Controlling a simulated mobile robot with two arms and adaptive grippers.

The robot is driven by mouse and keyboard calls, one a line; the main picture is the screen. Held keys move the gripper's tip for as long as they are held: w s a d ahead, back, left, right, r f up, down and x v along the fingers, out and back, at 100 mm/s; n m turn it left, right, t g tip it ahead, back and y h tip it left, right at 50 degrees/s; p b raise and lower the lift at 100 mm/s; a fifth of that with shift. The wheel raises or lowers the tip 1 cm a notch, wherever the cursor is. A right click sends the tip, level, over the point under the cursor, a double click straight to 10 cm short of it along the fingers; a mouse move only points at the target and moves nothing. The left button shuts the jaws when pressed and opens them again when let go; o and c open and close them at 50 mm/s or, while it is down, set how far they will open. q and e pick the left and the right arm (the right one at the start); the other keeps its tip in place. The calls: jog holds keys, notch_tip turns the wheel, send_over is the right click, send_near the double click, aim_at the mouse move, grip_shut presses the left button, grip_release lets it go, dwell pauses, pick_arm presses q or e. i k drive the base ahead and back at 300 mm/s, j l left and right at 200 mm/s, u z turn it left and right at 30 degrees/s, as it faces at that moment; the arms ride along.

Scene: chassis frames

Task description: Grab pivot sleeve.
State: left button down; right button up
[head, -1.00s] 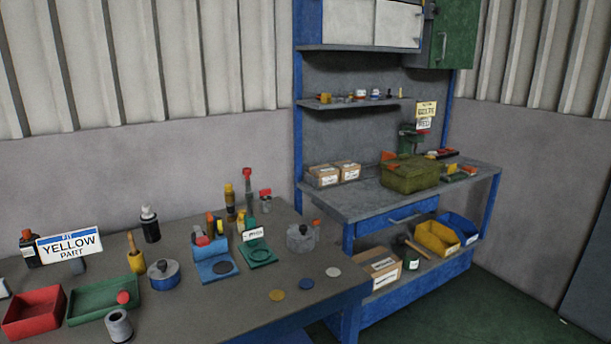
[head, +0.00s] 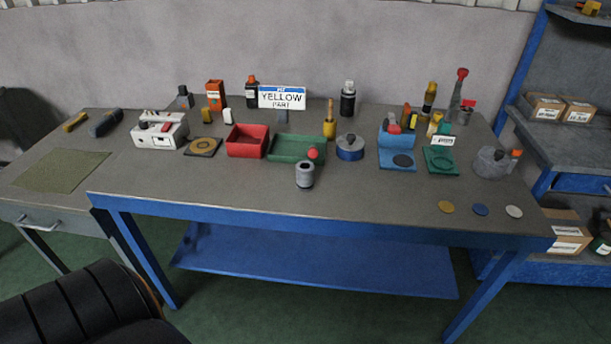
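A short grey hollow cylinder (head: 305,177), which looks like the pivot sleeve, stands upright near the middle of the workbench (head: 240,193). It is just in front of the green tray (head: 287,157). A red-topped piece (head: 313,154) shows just behind it, at the tray's front right corner. Neither of my grippers is in view, and nothing holds the sleeve.
A red tray (head: 247,140) is left of the green tray, and a blue round tin (head: 350,148) is to the right. The bench front is mostly clear.

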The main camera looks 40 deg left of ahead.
aim_at(304, 168)
jog(key=i+l, duration=0.2)
jog(key=i, duration=0.25)
jog(key=i+l, duration=0.15)
jog(key=i, duration=0.35)
